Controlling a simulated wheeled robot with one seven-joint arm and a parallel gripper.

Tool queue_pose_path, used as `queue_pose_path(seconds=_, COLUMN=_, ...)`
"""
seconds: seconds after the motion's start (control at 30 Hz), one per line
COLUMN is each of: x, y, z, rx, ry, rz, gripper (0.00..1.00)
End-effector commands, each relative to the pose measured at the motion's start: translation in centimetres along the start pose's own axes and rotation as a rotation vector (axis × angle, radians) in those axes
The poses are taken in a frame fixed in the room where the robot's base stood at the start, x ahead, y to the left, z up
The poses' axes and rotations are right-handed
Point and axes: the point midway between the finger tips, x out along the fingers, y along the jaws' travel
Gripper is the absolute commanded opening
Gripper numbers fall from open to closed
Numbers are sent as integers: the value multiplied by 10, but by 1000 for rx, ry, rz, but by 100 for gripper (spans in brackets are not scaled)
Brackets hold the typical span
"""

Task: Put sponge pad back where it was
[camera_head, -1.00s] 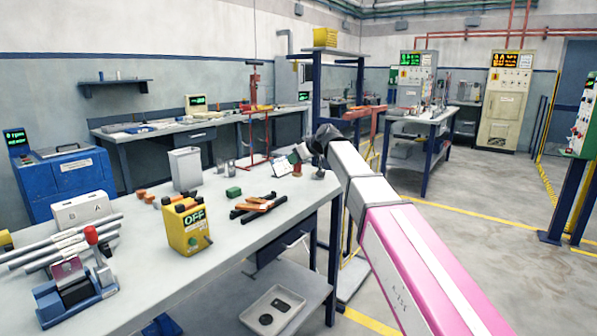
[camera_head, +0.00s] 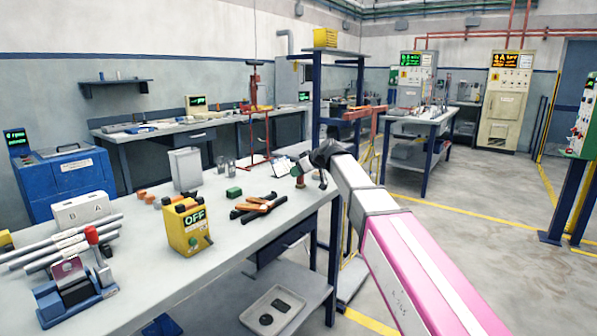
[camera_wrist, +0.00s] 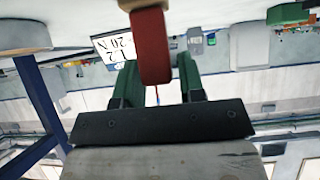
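My gripper (camera_wrist: 157,75) has two green fingers, apart, and reaches down over the far right end of the workbench. In the upside-down wrist view a dark red upright piece (camera_wrist: 151,40) with a tan base shows between the fingertips, with a gap at the right finger. I cannot tell whether it is the sponge pad. In the head view my gripper (camera_head: 300,181) is small and its contact is unclear. A green block (camera_head: 234,192), which may be the sponge pad, lies on the bench left of my gripper. A green shape (camera_wrist: 288,13) shows top right in the wrist view.
A grey tray (camera_head: 272,310) lies on the shelf below. Bare bench lies in front of the tools.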

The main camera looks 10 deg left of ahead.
Motion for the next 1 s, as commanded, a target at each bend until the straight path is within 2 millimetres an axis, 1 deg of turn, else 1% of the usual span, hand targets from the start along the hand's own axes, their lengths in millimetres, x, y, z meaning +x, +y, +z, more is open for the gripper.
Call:
queue_pose_path(seconds=0.37, x=-1, y=0, z=-2, rx=0, ry=0, rz=0, gripper=50)
queue_pose_path(seconds=0.47, x=-10, y=0, z=-2, rx=0, ry=0, rz=0, gripper=50)
queue_pose_path(seconds=0.57, x=-26, y=-1, z=-2, rx=0, ry=1, rz=2, gripper=50)
queue_pose_path(seconds=0.8, x=-75, y=-1, z=-2, rx=0, ry=1, rz=2, gripper=50)
queue_pose_path(seconds=1.0, x=-106, y=0, z=-2, rx=0, ry=0, rz=2, gripper=50)
